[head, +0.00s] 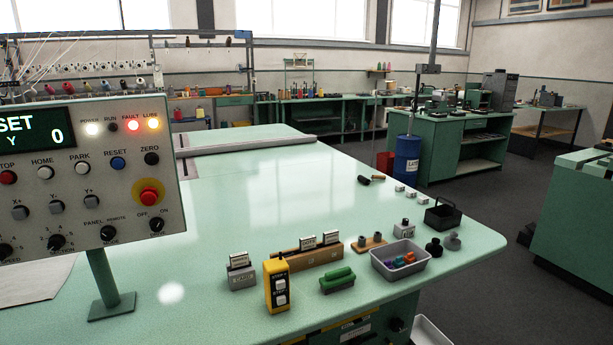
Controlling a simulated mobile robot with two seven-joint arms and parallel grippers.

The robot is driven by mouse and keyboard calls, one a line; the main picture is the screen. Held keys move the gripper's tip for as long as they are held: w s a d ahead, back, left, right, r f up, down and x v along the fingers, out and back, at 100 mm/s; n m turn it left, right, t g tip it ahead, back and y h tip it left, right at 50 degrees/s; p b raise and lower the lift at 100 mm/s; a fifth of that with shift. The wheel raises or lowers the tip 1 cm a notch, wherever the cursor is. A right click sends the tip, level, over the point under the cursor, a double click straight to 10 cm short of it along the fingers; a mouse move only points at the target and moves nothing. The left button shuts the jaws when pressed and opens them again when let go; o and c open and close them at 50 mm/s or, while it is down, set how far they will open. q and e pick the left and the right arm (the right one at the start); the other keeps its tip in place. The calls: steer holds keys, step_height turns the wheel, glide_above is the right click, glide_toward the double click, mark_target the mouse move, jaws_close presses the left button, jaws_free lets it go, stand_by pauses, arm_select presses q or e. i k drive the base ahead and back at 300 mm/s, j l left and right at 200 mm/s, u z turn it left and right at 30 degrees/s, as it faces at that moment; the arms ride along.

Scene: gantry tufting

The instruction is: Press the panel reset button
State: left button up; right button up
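The panel (72,235) stands at the left on a green post. Its blue RESET button (118,163) sits under the RESET label, between the white PARK button (82,168) and the black ZERO button (152,158). A red emergency knob (149,197) on a yellow ring is below and to the right of it. The lamps POWER, FAULT and LUBE are lit white, red and orange; the RUN lamp is dark. The screen (35,133) reads "SET" and "Y 0", cut off at the left edge. Neither gripper is in view.
The green table (230,210) carries a yellow switch box (277,285), a grey bin (400,272) with colored pieces, a green-handled tool (338,279) and small blocks. Its middle is clear. A blue drum (407,158) and green benches stand behind.

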mark_target(117, 163)
steer(key=u, duration=1.45)
